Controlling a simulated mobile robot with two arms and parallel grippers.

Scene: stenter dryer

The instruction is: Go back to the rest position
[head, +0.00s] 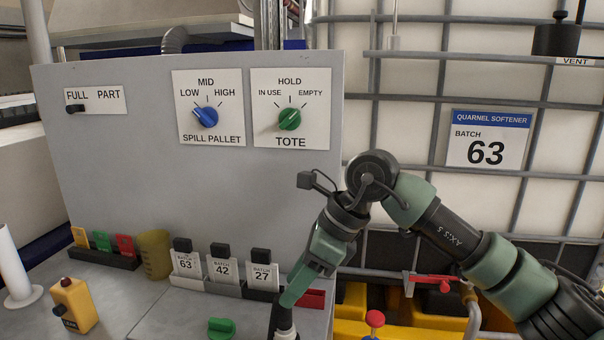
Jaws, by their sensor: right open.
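My right gripper (288,298) comes in from the right and points down over the front of the grey bench (140,305). Its green jaws are open, seen from the side, so the gap between them is hard to see. A dark upright piece with a pale lower end (285,325) shows just below the fingertips; I cannot tell whether they touch. My left gripper is not in view.
A grey panel (150,160) carries a blue knob (206,117) and a green knob (290,119). Batch holders (187,265), a yellow cup (154,254) and a green-handled item (221,328) are near the gripper. A caged tote (420,120) stands behind my arm.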

